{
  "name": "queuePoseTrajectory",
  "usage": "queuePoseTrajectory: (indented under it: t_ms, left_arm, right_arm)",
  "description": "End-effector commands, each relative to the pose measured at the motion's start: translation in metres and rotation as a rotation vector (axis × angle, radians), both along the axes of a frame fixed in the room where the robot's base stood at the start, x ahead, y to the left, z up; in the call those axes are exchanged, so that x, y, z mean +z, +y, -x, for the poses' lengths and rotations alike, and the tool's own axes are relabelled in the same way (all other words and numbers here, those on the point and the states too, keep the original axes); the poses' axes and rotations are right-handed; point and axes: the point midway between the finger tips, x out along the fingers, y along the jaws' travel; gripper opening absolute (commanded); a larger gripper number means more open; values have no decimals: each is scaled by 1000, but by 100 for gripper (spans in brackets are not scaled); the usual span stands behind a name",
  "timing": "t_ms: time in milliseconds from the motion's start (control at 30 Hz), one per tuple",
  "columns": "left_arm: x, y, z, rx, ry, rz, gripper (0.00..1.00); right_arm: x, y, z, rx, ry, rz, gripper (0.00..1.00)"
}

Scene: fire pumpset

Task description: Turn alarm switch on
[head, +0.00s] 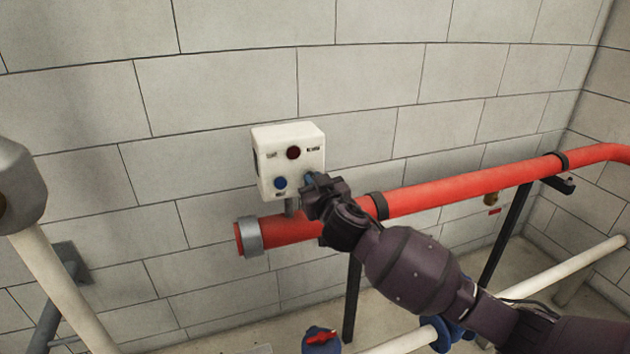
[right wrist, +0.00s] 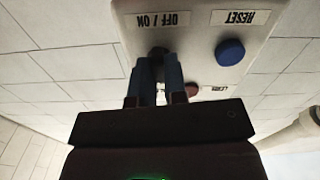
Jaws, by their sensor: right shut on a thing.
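The white alarm box (head: 288,150) is on the red pipe in front of the block wall; it also fills the top of the right wrist view (right wrist: 190,40), upside down. Its dark switch (right wrist: 158,51) is beside the OFF / ON label (right wrist: 163,20). My right gripper (head: 311,180) is at the box's lower right corner, its fingers shut on the switch. In the right wrist view the fingers (right wrist: 160,66) hide most of the switch, so its turned position cannot be told. My left gripper is not in view.
A blue RESET button (head: 280,183) and a dark red lamp (head: 293,152) are on the same box face, close to the fingers. The red pipe (head: 460,184) runs just below the box and behind my right arm. A valve with a red handle (head: 322,338) is below.

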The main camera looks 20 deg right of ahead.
Motion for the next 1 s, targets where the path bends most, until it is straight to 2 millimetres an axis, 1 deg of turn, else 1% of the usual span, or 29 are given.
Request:
queuePoseTrajectory:
  t_ms: [67,500,800,1000]
  left_arm:
    - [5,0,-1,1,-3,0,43]
    - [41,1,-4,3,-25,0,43]
    - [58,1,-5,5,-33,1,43]
    - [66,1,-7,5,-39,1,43]
  right_arm:
    - [4,0,0,-2,-2,54,0]
    - [3,0,0,-2,-14,465,0]
    - [2,0,0,-1,-24,718,0]
    - [1,1,0,-1,-28,837,0]
